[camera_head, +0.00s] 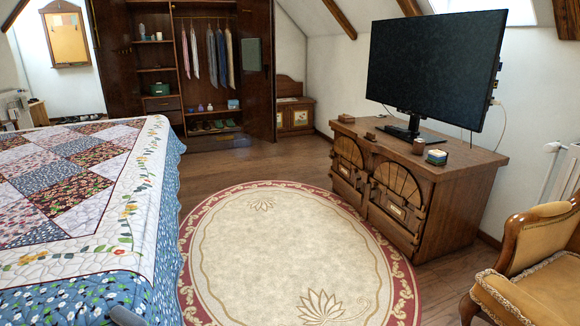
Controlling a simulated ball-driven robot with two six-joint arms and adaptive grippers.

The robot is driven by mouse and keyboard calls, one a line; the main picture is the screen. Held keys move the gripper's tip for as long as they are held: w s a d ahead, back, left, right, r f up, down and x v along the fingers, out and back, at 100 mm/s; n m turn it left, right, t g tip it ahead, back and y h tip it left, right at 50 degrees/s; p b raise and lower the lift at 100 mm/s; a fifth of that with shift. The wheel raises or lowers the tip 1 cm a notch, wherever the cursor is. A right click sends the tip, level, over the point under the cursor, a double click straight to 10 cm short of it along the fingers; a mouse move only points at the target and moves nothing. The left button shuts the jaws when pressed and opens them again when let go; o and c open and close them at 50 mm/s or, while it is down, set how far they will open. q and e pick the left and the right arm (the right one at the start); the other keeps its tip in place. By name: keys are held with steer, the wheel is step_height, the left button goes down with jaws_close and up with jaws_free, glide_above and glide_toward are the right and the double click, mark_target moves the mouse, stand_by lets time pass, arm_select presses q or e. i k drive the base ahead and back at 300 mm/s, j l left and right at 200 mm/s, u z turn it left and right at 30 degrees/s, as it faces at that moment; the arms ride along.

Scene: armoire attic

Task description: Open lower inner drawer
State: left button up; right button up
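The open armoire (262,60) stands at the back wall, far from me. Its left inner column has shelves, with a small inner drawer front (162,104) below them. Another front, the lower inner drawer (173,117), seems to sit just under it; it is dark and small here. Both look closed, though fine gaps and handles are too small to tell. No gripper fingers show. A small grey piece at the bottom edge by the bed may be part of my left arm; I cannot tell.
A quilted bed (85,190) fills the left side. An oval rug (290,250) lies on open wooden floor (250,160) before the armoire. A dresser (460,170) with a monitor (435,65) stands right, with an armchair (530,265) at the lower right.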

mark_target(173, 116)
steer(key=i+l+z, duration=0.1)
steer(key=i, duration=0.55)
steer(key=i+l, duration=0.15)
steer(key=i, duration=0.5)
steer(key=i+j+u, duration=0.2)
steer(key=i, duration=0.35)
steer(key=i+l+u, duration=0.1)
steer(key=i+u, duration=0.15)
steer(key=i, duration=0.3)
steer(key=i+l+u, duration=0.2)
steer(key=i, duration=0.4)
steer(key=i+l+u, duration=0.2)
steer(key=i, duration=0.35)
steer(key=i+l+u, duration=0.15)
steer(key=i, duration=2.35)
steer(key=i+l+u, duration=0.3)
steer(key=i, duration=0.25)
steer(key=i+l+u, duration=0.3)
steer(key=i, duration=0.25)
steer(key=i+l+u, duration=0.3)
steer(key=i, duration=0.2)
steer(key=i+l, duration=0.1)
steer(key=i, duration=0.9)
